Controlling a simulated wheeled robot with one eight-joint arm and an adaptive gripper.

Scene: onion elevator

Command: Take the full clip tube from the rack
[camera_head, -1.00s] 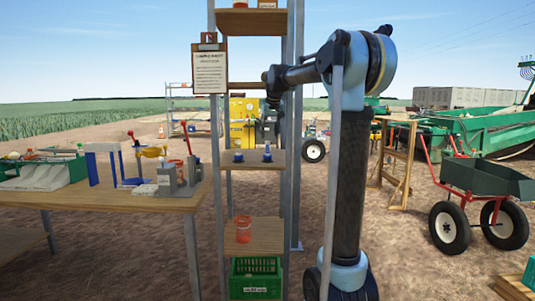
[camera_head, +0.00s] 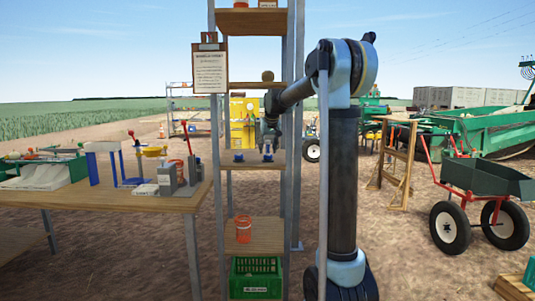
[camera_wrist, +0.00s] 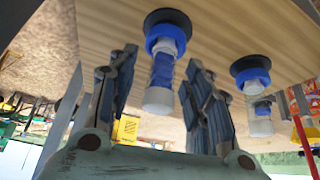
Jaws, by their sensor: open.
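Two clear tubes with blue parts stand in dark round bases on the wooden middle shelf (camera_head: 250,164). In the wrist view, where the shelf shows at the top, the nearer tube (camera_wrist: 161,72) has a blue collar, a blue section along its middle and a whitish end. The other tube (camera_wrist: 258,100) stands to the right, with more pale length showing. My gripper (camera_wrist: 162,60) is open, with one finger on each side of the nearer tube; contact cannot be told. In the head view my gripper (camera_head: 268,138) is at the right tube (camera_head: 267,157); the left tube (camera_head: 238,157) stands clear.
Metal posts (camera_head: 220,190) flank the shelves. A clipboard (camera_head: 210,68) hangs at the left. A workbench (camera_head: 120,203) stands left.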

